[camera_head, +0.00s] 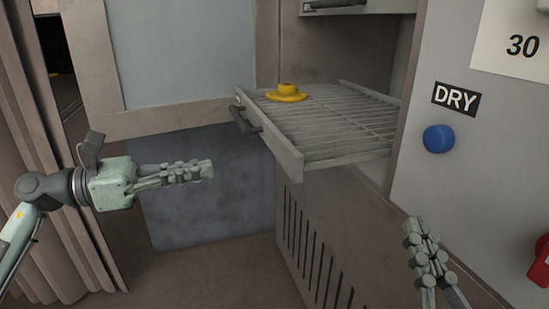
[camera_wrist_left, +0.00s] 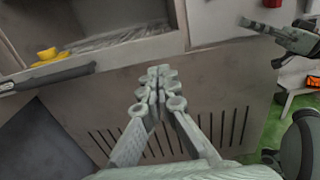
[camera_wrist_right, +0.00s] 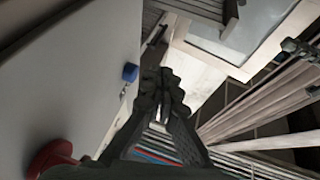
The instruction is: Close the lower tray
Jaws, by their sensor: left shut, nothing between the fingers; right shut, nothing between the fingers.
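The lower tray (camera_head: 297,163) is a slatted rack pulled out of the cabinet in the head view. Its dark handle (camera_head: 244,119) is on its front edge at the left. A yellow cup on a saucer (camera_head: 287,94) sits on its slats. In the left wrist view the tray's handle (camera_wrist_left: 48,78) and the yellow cup (camera_wrist_left: 47,53) show at the upper left. My left gripper (camera_head: 207,169) is shut and empty, to the left of the tray and apart from it. My right gripper (camera_head: 412,226) is shut and empty, below and right of the tray, in front of the cabinet.
An upper tray (camera_head: 335,5) shows at the top edge. The cabinet's right panel holds a blue button (camera_head: 438,138) under a DRY label (camera_head: 456,98) and a red knob (camera_head: 541,262). A vented panel (camera_head: 330,235) lies below the tray. A curtain (camera_head: 40,150) hangs at the left.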

